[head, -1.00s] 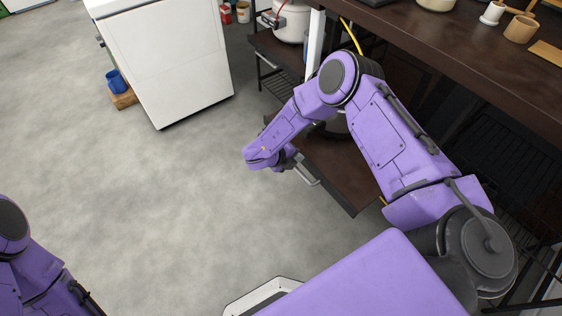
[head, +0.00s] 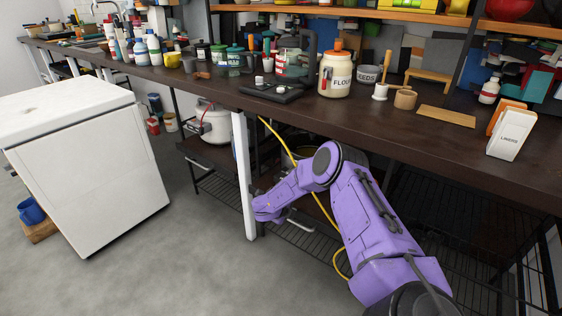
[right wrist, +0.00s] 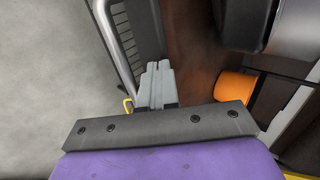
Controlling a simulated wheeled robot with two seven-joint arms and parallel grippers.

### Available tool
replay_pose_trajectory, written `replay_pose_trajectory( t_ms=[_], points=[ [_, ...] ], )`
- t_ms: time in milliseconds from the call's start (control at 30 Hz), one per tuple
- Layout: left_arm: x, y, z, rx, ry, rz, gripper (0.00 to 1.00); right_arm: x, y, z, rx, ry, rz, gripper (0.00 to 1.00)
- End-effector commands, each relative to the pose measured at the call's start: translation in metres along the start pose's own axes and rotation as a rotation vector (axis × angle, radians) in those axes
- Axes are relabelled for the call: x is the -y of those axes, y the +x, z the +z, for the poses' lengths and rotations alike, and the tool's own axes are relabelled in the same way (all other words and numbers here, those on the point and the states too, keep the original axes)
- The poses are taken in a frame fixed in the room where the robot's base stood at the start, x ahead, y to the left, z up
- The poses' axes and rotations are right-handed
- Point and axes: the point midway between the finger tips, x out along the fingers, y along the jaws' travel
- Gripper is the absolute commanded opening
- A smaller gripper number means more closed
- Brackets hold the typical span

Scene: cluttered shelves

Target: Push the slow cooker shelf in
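A dark brown pull-out shelf board with a silver bar handle (head: 298,221) is under the counter, mostly hidden behind my right arm in the head view. In the right wrist view the brown board (right wrist: 192,45) and its handle (right wrist: 116,42) lie beyond my right gripper (right wrist: 157,70). The gripper's grey fingers are together with nothing seen between them, close to the board's front edge; contact cannot be told. A dark and silver appliance (right wrist: 285,35) on the board shows in part; I cannot tell if it is the slow cooker. My left gripper is out of view.
A white pot-like appliance with a red cord (head: 210,125) stands on another shelf at the left. A white counter leg (head: 243,175) is beside my right gripper. A yellow hose (head: 322,208) hangs behind my arm. A white cabinet (head: 90,170) stands left; the floor between is clear.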

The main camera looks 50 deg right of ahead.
Motion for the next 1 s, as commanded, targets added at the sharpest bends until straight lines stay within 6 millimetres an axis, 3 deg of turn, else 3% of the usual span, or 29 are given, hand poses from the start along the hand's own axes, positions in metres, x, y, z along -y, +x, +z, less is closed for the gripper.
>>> replay_pose_trajectory(
  t_ms=[200, 500, 700, 1000],
  points=[
    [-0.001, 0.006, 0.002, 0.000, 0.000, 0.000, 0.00, 0.012, 0.015, -0.001, -0.001, 0.001, 0.001, 0.00],
    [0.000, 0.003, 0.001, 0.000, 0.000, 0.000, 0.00, 0.009, 0.009, 0.002, 0.003, -0.005, 0.002, 0.00],
    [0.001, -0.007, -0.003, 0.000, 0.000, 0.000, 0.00, -0.016, -0.028, 0.007, 0.009, -0.010, 0.003, 0.00],
    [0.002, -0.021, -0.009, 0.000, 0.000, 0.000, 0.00, -0.015, -0.101, 0.004, 0.005, -0.005, 0.001, 0.00]
  ],
)
